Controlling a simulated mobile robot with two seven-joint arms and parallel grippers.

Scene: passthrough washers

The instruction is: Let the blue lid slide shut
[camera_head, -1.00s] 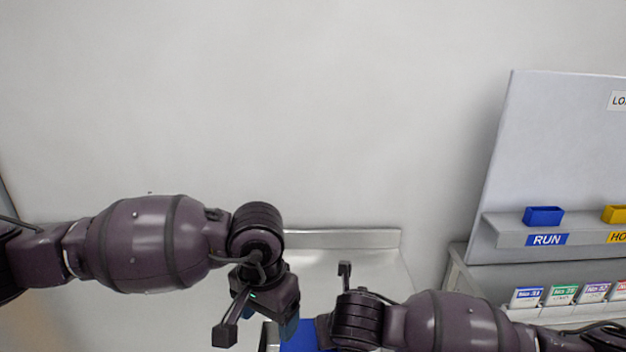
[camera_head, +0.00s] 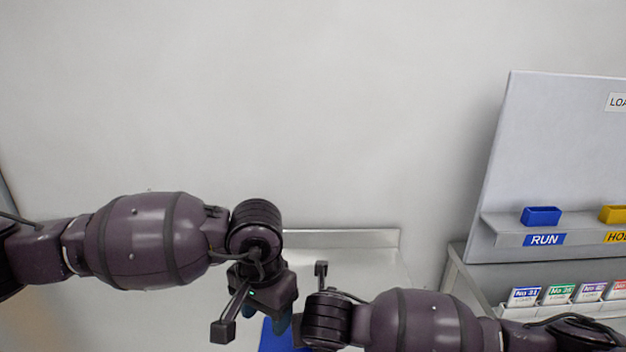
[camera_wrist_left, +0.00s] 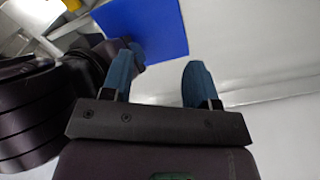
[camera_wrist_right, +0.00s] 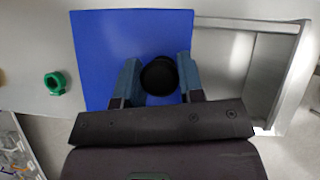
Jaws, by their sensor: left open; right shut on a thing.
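The blue lid (camera_wrist_right: 98,35) is a flat square panel with a round black knob (camera_wrist_right: 159,77) in the right wrist view. My right gripper (camera_wrist_right: 157,65) is shut on the knob, one finger on each side. Right of the lid is a grey-walled opening (camera_wrist_right: 293,85), uncovered on that side. A strip of the lid shows at the bottom edge of the head view (camera_head: 270,340), and it is at the top of the left wrist view (camera_wrist_left: 160,25). My left gripper (camera_wrist_left: 158,78) is open and empty, close to the lid. Its fingertips show in the head view (camera_head: 277,322).
A green ring-shaped part (camera_wrist_right: 56,83) is left of the lid. At the right stand a slanted board with a blue RUN bin (camera_head: 541,216) and a yellow bin (camera_head: 612,215), and several labelled cards (camera_head: 558,294). My two wrists are close together.

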